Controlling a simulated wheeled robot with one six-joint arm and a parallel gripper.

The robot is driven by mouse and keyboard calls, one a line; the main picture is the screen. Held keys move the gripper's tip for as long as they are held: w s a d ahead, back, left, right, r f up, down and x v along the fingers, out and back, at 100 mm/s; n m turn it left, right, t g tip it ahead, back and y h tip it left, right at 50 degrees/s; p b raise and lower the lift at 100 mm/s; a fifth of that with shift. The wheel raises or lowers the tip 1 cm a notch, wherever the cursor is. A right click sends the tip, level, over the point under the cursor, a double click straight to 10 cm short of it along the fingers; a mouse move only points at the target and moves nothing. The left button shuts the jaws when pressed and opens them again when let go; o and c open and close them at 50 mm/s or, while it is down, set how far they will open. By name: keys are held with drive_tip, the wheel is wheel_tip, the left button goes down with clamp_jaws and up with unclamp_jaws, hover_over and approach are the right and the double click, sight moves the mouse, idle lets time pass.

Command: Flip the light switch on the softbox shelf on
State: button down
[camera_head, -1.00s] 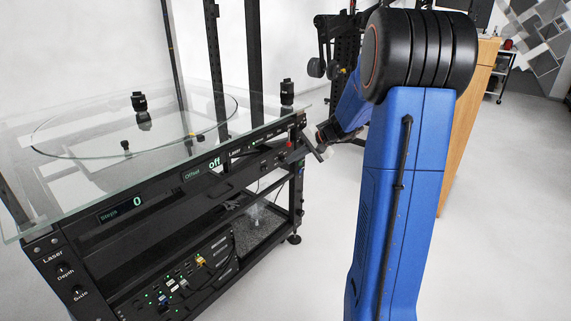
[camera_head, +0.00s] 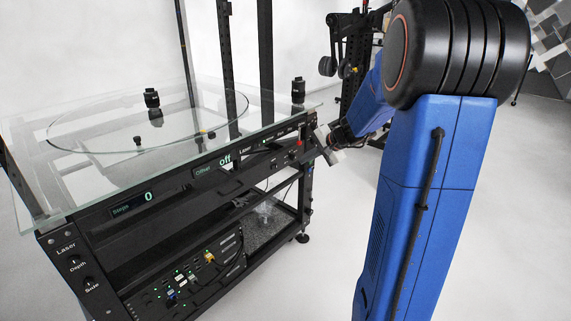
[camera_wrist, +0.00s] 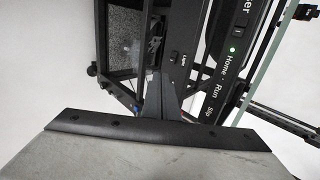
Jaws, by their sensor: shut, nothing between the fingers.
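In the wrist view a small black switch (camera_wrist: 175,58) sits beside the label "Light" on a black panel of the rack. Whether it is on or off is too small to tell. My gripper (camera_wrist: 172,78) is shut and empty, its narrow dark fingers pointing toward the panel just below the switch in the picture. I cannot tell whether they touch it. In the head view my gripper (camera_head: 324,147) is at the right end of the turntable rack's front panel (camera_head: 180,180). The switch cannot be made out there.
A glass plate (camera_head: 100,178) with a round turntable tops the rack and overhangs its front. The panel shows lit displays, knobs and a green light (camera_wrist: 233,50) by "Home". A lower shelf (camera_head: 262,238) holds a dark textured bed.

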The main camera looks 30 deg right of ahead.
idle(0.3)
approach(277, 167)
wheel_tip(277, 167, down, 4)
drive_tip(key=w+a, duration=0.1)
drive_tip(key=w, duration=0.1)
drive_tip(key=shift+w+a+r, duration=0.1)
drive_tip(key=shift+w+a, duration=0.2)
drive_tip(key=shift+w, duration=0.5)
drive_tip(key=shift+w, duration=0.1)
